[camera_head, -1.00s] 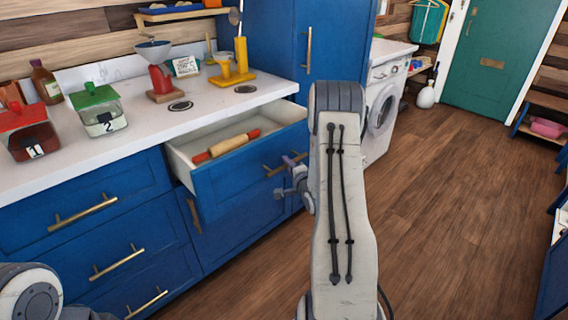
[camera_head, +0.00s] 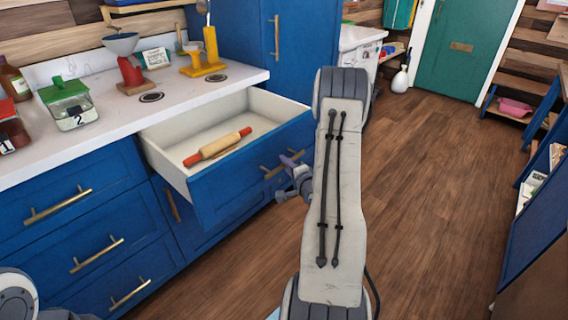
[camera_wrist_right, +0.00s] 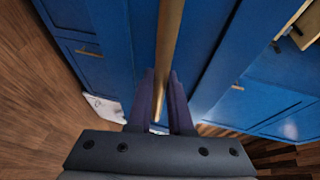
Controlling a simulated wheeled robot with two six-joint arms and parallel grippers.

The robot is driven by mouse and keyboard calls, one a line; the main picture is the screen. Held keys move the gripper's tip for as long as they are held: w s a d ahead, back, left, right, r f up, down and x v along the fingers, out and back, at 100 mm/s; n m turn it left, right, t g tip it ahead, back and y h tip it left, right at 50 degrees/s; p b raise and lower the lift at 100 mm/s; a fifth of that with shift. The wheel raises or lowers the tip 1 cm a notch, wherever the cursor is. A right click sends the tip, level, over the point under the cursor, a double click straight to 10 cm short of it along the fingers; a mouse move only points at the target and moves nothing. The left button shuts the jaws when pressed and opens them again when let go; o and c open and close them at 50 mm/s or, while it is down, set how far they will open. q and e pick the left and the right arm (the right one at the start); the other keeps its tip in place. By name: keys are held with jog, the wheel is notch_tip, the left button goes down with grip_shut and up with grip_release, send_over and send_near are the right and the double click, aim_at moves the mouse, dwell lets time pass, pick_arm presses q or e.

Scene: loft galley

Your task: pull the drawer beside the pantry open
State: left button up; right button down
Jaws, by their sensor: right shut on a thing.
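The blue drawer (camera_head: 232,187) beside the tall blue pantry (camera_head: 308,45) stands well open, and a rolling pin (camera_head: 218,144) with red handles lies inside it. My right gripper (camera_head: 293,161) is at the drawer front, shut on its brass bar handle (camera_head: 270,172). In the right wrist view the handle (camera_wrist_right: 168,45) runs between the two fingers of the gripper (camera_wrist_right: 162,90). Part of the drawer front's right end is close to my right arm. My left gripper is not in view; only a piece of my left arm shows at the lower left.
The white counter (camera_head: 110,118) above holds a green-lidded jar (camera_head: 68,103), a red grinder-like stand (camera_head: 132,75) and a yellow stand (camera_head: 208,60). Closed blue drawers (camera_head: 75,205) are at the left. Wooden floor (camera_head: 430,170) is clear to the right, toward a green door (camera_head: 468,45).

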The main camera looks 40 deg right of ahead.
jog(key=shift+a, duration=0.1)
jog(key=c, duration=0.8)
grip_release()
jog(key=shift+c, duration=0.2)
jog(key=v, duration=1)
jog(key=shift+s, duration=0.15)
